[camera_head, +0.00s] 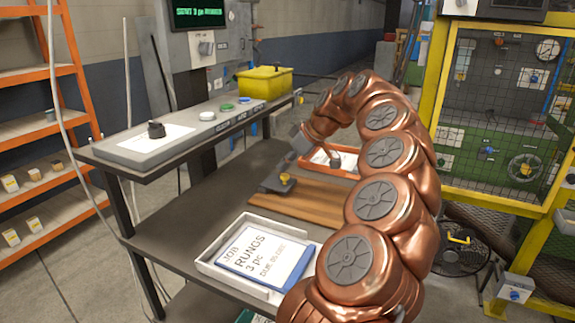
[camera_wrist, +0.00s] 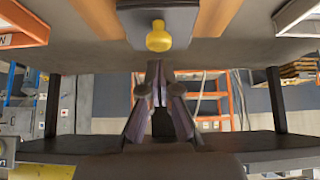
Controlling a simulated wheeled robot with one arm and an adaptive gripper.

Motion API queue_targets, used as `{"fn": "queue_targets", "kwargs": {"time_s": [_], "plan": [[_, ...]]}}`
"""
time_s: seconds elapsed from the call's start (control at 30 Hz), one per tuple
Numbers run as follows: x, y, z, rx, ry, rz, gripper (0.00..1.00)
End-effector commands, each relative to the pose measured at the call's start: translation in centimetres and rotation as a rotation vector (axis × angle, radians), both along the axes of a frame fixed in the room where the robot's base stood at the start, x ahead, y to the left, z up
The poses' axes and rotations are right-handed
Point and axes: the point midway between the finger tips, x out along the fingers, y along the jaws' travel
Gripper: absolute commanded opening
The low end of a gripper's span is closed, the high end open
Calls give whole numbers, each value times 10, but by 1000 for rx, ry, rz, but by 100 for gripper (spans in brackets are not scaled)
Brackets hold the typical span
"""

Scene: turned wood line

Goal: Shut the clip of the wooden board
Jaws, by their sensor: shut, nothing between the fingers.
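The wooden board (camera_head: 310,203) lies on the dark grey table, its right part hidden behind my arm. In the wrist view the yellow knob (camera_wrist: 158,38) stands out from the grey plate, with wooden strips of the board on both sides. I cannot tell how far the clip is open. My gripper (camera_wrist: 157,72) is shut and empty, its fingertips just below the knob in that view, apparently apart from it. In the head view the gripper end is small and hard to make out.
A white tray (camera_head: 207,262) with a blue-edged job card (camera_head: 268,262) stands in front of the board. An orange-rimmed tray (camera_head: 347,150) is behind it. A grey shelf with buttons and a yellow bin (camera_head: 264,82) runs along the left. A yellow-framed cage is at right.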

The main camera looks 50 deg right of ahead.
Motion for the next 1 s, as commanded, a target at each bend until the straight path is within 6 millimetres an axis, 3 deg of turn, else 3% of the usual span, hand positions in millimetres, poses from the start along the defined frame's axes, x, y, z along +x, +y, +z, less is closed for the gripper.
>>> {"fn": "queue_targets", "kwargs": {"time_s": [0.27, 0.6, 1.0], "plan": [[0, 0, 41, -3, 0, 0, 0], [-34, -12, 72, -2, -3, -2, 0], [-62, -20, 100, -2, -2, -2, 0]]}}
